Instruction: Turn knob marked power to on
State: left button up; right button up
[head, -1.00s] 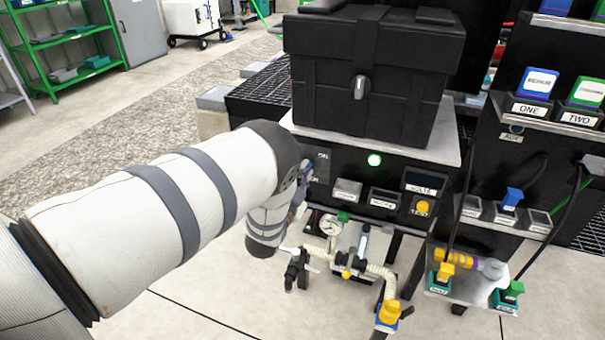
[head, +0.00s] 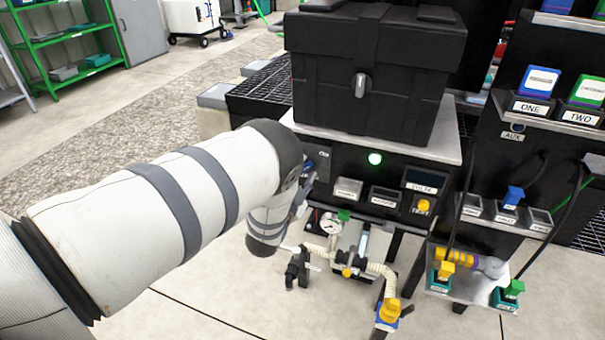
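The black control panel (head: 335,160) stands under a metal top in the middle of the head view. The power knob itself is hidden behind my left wrist. My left gripper (head: 303,192) is close to the left end of the panel and mostly covered by my own arm; its fingers cannot be made out, nor whether they touch the knob. My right gripper is not in view.
A black lidded tote (head: 330,90) rests on top of the panel. Below are a gauge (head: 331,225), a valve (head: 297,262) and hoses, close under my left wrist. A rack with blocks marked ONE (head: 536,95) and TWO (head: 582,105) stands at right.

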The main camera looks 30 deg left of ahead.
pick_arm(q)
jog(key=v, duration=1.2)
